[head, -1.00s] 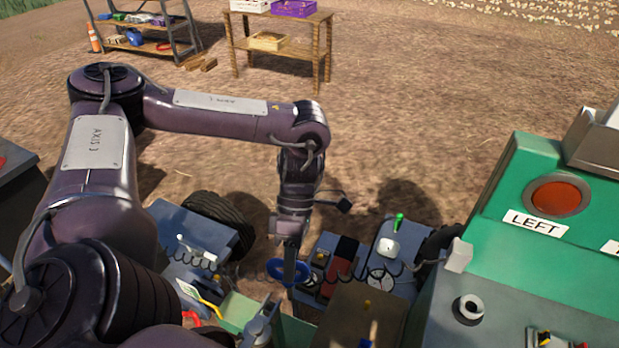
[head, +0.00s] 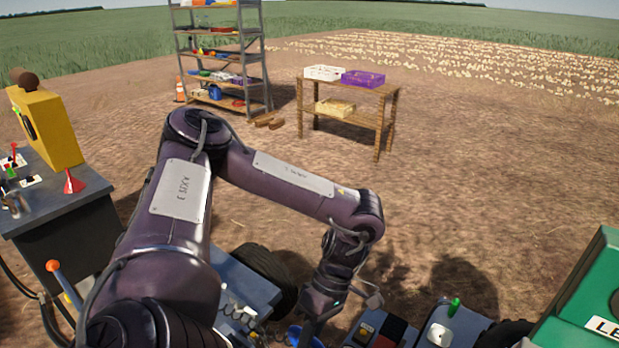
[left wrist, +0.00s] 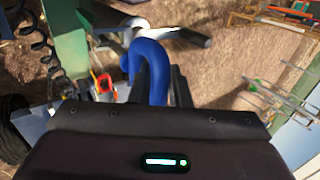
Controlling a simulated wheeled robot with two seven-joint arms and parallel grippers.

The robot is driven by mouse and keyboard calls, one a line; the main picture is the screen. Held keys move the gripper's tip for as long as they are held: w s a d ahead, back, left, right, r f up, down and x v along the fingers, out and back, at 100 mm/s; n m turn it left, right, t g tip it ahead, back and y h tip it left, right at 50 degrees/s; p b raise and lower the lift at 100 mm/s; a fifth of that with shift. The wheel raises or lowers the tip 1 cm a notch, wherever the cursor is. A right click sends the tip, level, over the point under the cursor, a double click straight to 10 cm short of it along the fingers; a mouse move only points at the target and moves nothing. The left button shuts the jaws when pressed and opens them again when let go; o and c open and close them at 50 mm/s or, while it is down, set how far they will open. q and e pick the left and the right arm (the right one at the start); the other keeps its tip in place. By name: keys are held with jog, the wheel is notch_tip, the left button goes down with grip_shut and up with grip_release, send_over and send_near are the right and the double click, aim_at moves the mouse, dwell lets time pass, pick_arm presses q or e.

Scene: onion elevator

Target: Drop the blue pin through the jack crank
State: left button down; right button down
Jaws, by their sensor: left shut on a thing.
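In the left wrist view my left gripper (left wrist: 158,72) is shut on the blue pin's thick curved loop (left wrist: 146,56). Only part of the loop shows between the dark fingers. In the head view my left arm reaches down to the bottom edge, where a bit of the blue loop (head: 304,338) shows and the fingertips are cut off. I cannot make out the jack crank for certain. My right gripper is out of view.
A yellow box (head: 48,125) stands on the left bench.

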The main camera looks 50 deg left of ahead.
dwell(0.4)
pick_arm(q)
jog(key=shift+f+p, duration=0.1)
jog(key=shift+p, duration=0.3)
jog(key=shift+p, duration=0.3)
dwell(0.3)
jog(key=shift+f+b, duration=1.35)
jog(key=shift+f, duration=1.85)
jog(key=shift+p, duration=0.45)
jog(key=shift+f+b, duration=0.8)
jog(key=shift+f, duration=0.55)
dwell(0.4)
jog(key=c, duration=1.3)
grip_release()
